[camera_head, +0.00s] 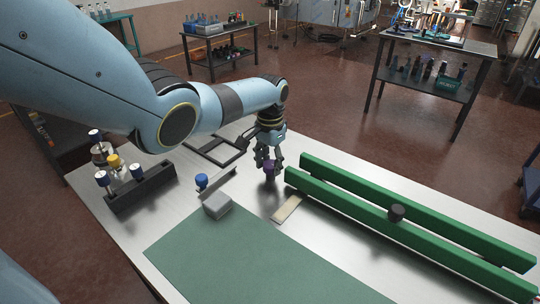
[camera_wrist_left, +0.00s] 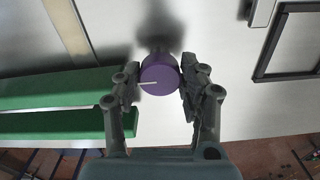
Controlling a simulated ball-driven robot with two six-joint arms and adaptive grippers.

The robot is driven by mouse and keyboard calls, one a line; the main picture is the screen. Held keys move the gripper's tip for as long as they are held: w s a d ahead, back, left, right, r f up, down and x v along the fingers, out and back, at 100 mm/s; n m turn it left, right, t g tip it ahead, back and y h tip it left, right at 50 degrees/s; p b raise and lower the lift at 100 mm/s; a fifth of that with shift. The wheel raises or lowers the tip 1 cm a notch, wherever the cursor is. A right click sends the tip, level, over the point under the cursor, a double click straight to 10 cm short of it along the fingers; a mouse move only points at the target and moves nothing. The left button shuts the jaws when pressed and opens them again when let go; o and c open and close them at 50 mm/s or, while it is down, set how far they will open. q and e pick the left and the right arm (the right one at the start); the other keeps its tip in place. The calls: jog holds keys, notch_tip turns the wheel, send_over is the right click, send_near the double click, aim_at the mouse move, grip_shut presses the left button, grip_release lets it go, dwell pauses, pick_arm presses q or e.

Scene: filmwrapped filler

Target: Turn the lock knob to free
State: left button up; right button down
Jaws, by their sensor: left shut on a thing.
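A purple knob (camera_wrist_left: 160,75) with a white pointer line sits between the two fingers of my left gripper (camera_wrist_left: 160,92) in the left wrist view. The pointer line runs toward the left of that picture. In the head view my left gripper (camera_head: 268,160) reaches down over the purple knob (camera_head: 269,171) at the back middle of the table. The gripper is shut on the knob. The knob's base is hidden by shadow and fingers. My right gripper is not in view.
Two green rails (camera_head: 400,215) run along the right of the metal table, with a black knob (camera_head: 397,212) between them. A green mat (camera_head: 235,262) lies in front. A grey block (camera_head: 217,206), a blue knob (camera_head: 201,181) and a black rack (camera_head: 142,190) stand left.

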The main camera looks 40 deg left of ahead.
pick_arm(q)
jog(key=o, duration=1.2)
